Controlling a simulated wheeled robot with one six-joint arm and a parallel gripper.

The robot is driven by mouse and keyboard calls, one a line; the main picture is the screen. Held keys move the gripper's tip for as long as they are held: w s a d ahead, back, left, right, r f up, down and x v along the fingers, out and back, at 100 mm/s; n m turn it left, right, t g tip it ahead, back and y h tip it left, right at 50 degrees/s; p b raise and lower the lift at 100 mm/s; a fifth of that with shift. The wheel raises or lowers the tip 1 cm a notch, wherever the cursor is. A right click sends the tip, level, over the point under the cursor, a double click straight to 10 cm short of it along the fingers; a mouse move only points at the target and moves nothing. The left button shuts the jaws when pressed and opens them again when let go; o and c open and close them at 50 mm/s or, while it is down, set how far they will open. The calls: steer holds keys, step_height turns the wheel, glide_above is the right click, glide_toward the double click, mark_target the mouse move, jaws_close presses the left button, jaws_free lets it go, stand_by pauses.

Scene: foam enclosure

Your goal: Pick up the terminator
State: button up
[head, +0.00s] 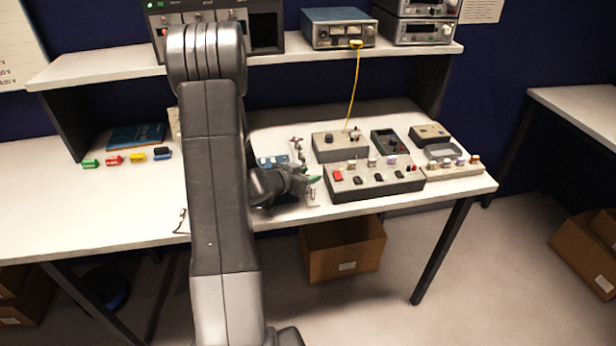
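My gripper (307,181) is low over the white workbench (125,208), just left of a grey box with switches (375,181). A small green patch shows at its tip; I cannot tell whether it is part of the gripper or a thing beside it. The fingers are too small and partly hidden to show whether they are open or shut. I cannot pick out the terminator for sure. Small metallic pieces (297,149) lie behind the gripper, and a small light piece (313,197) is just in front of it.
A grey box with a yellow cable (350,105) stands behind the switch box. More small devices (430,134) are at the right. Green, red, yellow and blue pieces (114,160) lie at the left. A shelf (100,69) with instruments spans the back. The left front bench is mostly clear.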

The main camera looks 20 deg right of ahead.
steer(key=shift+d+f, duration=0.15)
steer(key=shift+d, duration=0.1)
jaws_close()
